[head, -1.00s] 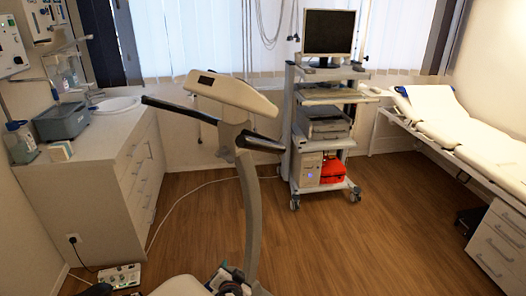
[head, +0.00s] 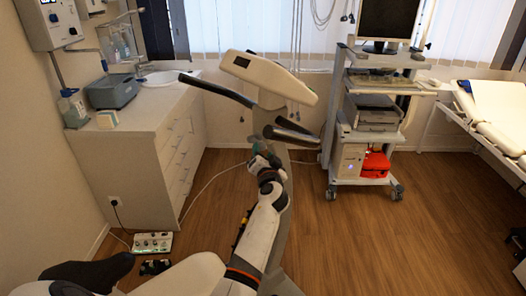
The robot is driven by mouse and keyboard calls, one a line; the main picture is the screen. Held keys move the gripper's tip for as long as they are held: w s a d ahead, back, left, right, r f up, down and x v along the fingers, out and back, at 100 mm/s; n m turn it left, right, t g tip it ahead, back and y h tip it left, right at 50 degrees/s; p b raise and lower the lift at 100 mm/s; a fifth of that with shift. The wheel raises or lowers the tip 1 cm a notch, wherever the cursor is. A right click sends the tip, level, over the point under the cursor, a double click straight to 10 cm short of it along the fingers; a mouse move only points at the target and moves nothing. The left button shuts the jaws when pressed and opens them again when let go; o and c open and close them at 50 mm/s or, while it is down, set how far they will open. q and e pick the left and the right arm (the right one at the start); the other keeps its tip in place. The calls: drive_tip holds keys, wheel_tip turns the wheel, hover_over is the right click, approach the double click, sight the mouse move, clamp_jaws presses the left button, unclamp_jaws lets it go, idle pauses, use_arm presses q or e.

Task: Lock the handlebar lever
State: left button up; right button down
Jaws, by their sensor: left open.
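The exercise bike's white console (head: 268,78) stands on a grey column (head: 300,178) in the middle of the head view. One dark handlebar grip (head: 215,90) reaches out to the left. Another dark bar (head: 292,136) is on the near right side of the column. My left gripper (head: 262,147) is up at the column, just below and left of that bar. It is open, with nothing visible held in it. A small greenish part shows around its fingertips, and I cannot tell whether they touch it. The lever itself is not clearly distinguishable. My right gripper is out of view.
A cabinet (head: 130,150) with a sink stands at the left. A wheeled equipment cart (head: 337,160) stands behind and right of the bike, with an examination bed (head: 497,110) at the far right. Floor at right is clear.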

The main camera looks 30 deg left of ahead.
use_arm(q)
drive_tip(key=shift+x, duration=1.3)
drive_tip(key=shift+c, duration=0.6)
clamp_jaws()
